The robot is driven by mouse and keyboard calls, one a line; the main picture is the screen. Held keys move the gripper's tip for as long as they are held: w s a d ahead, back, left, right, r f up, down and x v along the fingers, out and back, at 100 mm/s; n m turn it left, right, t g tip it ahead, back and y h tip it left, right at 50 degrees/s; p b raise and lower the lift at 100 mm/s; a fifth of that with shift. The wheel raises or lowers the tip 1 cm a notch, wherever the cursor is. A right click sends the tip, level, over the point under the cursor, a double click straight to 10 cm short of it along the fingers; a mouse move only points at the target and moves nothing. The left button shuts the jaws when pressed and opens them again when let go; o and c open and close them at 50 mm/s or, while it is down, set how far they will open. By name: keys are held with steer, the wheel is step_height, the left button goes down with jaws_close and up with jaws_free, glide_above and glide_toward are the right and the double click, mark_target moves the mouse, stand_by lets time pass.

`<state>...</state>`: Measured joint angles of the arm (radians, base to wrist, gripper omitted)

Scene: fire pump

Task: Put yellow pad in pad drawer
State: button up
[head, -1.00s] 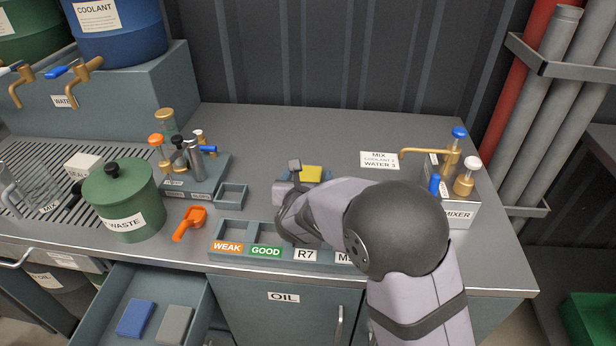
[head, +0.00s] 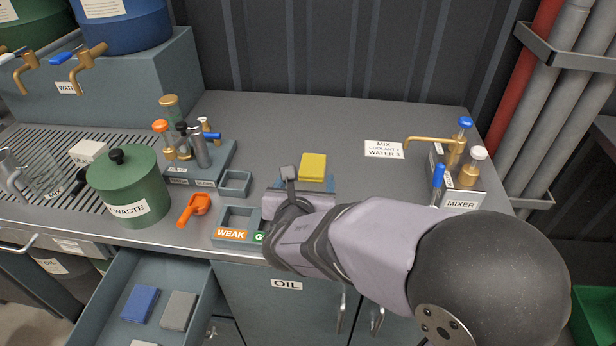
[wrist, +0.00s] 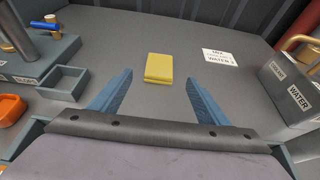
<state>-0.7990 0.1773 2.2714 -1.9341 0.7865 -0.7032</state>
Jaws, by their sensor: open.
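The yellow pad (head: 313,167) lies flat on the grey worktop behind my gripper. In the wrist view the yellow pad (wrist: 159,68) is ahead of and between the two blue fingers, apart from both. My gripper (wrist: 158,92) is open and empty. In the head view my gripper (head: 303,184) is low over the worktop, just in front of the pad, its fingers partly hidden by the wrist. The open drawer (head: 107,294) at the lower left holds a blue pad (head: 140,304) and a grey pad (head: 179,310).
A labelled tray (head: 231,235) is partly hidden under my arm. The mixer (head: 461,200) is right.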

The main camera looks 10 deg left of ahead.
mark_target(312, 166)
steer(key=shift+o, duration=0.5)
steer(key=shift+w+p, duration=0.25)
steer(key=shift+p, duration=0.1)
steer(key=shift+p+x, duration=0.8)
steer(key=shift+x, duration=0.3)
steer(key=shift+w+f, duration=0.45)
steer(key=shift+w, duration=0.05)
steer(key=shift+p+x, duration=1)
steer(key=shift+x, duration=2.6)
steer(key=shift+f, duration=0.15)
steer(key=shift+s, duration=0.1)
steer(key=shift+c, duration=0.5)
steer(key=c, duration=1.1)
